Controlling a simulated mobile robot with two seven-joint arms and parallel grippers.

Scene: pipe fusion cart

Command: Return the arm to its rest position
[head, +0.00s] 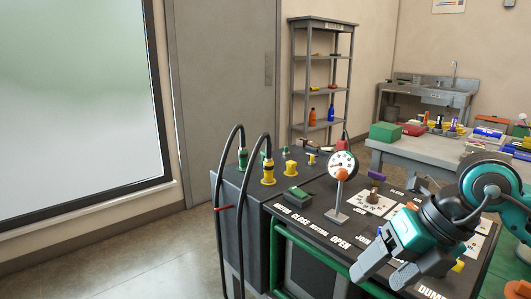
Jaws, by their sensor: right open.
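My right gripper (383,274) is at the lower right of the head view, over the right part of the black-topped cart (290,225). Its two fingers are apart, point down and left, and hold nothing. My right arm comes in from the right edge and hides part of the cart top. My left gripper is out of view.
A dial gauge (342,166) stands on the cart. Two black hoses (270,150) arch down the cart's left side from yellow and green fittings (268,172). A workbench (420,153) with boxes stands behind. The floor at left (140,260) is clear.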

